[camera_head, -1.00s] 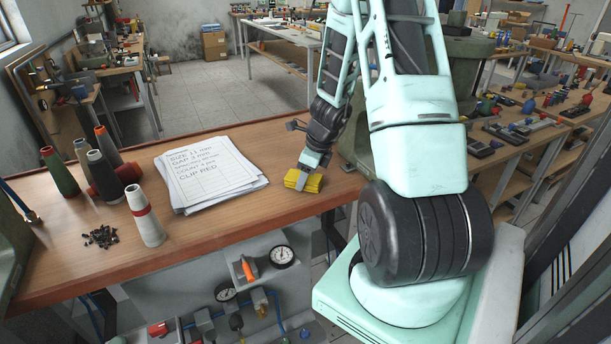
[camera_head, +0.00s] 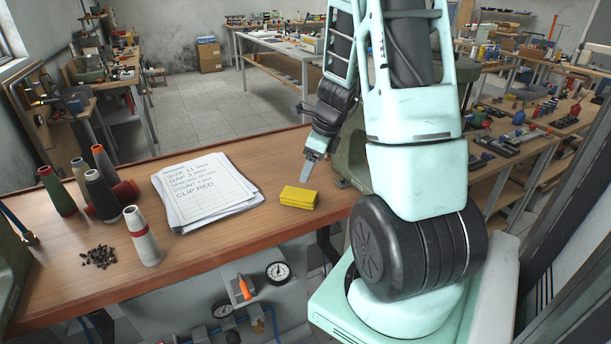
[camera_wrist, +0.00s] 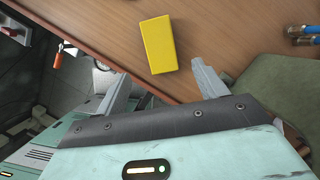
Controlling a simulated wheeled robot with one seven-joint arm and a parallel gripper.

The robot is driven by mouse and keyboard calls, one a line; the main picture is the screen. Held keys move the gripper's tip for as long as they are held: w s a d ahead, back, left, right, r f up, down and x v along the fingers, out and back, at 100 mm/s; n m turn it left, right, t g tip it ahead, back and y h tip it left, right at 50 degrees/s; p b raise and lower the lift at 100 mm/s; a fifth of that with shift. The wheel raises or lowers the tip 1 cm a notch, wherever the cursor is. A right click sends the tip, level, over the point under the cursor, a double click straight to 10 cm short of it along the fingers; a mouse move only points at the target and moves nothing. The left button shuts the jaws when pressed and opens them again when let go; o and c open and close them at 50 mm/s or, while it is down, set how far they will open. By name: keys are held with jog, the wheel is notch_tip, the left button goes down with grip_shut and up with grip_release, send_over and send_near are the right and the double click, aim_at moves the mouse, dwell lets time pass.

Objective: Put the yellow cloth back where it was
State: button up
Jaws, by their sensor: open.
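The yellow cloth (camera_head: 298,197) is a folded block lying flat on the wooden bench top, right of the stack of papers and near the bench's front edge. In the wrist view the cloth (camera_wrist: 158,45) lies beyond the fingertips, apart from both. My gripper (camera_head: 305,174) is above the bench, just above and behind the cloth in the head view. In the wrist view my gripper (camera_wrist: 158,75) shows two grey fingers spread wide with nothing between them.
The written sheet and papers (camera_head: 205,190) lie left of the cloth. Several thread cones (camera_head: 100,190) and a pile of small black pieces (camera_head: 99,256) are farther left. A green machine body (camera_head: 352,150) stands close at the right. Gauges (camera_head: 278,271) sit below the front edge.

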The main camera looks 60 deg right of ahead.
jog(key=shift+v, duration=1)
jog(key=w+a+r+n+g+y, duration=0.1)
jog(key=w+a+r+n, duration=0.1)
jog(key=a+n, duration=0.8)
jog(key=w+a+r+n+g+y, duration=0.15)
jog(key=a+n, duration=0.45)
jog(key=a, duration=0.9)
jog(key=s+a+r+n+h, duration=0.3)
jog(key=s+a+n, duration=1.4)
jog(key=n, duration=0.7)
jog(key=shift+a+g, duration=0.35)
jog(key=shift+a, duration=0.45)
